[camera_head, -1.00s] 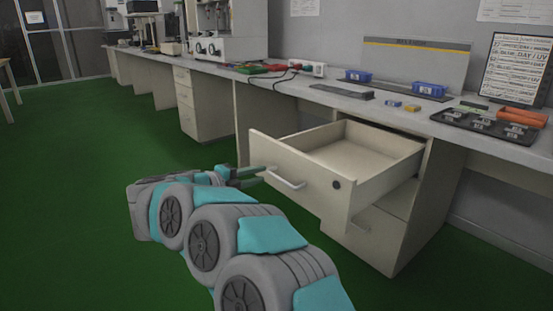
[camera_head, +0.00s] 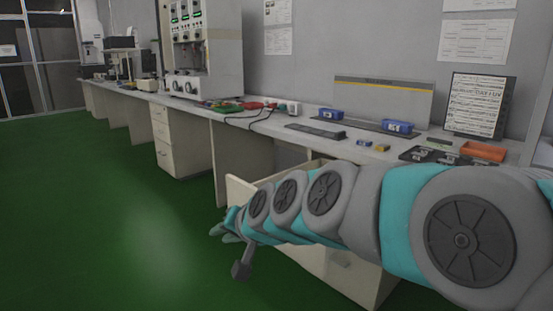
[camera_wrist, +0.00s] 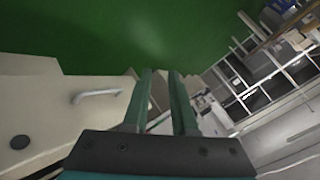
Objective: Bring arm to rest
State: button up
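My arm stretches across the head view from the right edge towards the lower middle. My gripper (camera_head: 227,226) is at its far end, in front of the open drawer (camera_head: 240,191), partly hidden by the arm. In the wrist view my gripper's two teal fingers (camera_wrist: 163,88) stand apart with a clear gap and nothing between them. The drawer front (camera_wrist: 40,110) with its pale handle (camera_wrist: 97,93) shows to the left of the fingers, apart from them. The arm hides most of the drawer in the head view.
A long workbench (camera_head: 275,122) runs along the wall with blue bins (camera_head: 397,127), an orange tray (camera_head: 484,151) and a tall instrument (camera_head: 203,50) on it. The green floor (camera_head: 100,220) on the left is clear.

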jog(key=s+d+f+g+h+p, duration=0.1)
jog(key=s+d+f+g+h, duration=0.2)
jog(key=s+d, duration=1)
jog(key=s+d+f+n+g+h+p, duration=0.1)
jog(key=s+d+f+g+h, duration=0.3)
jog(key=s+d+f, duration=0.6)
jog(key=s+d+g, duration=0.2)
jog(key=s+d, duration=0.1)
jog(key=s, duration=0.5)
jog(key=shift+s+g, duration=0.3)
jog(key=shift+s, duration=0.05)
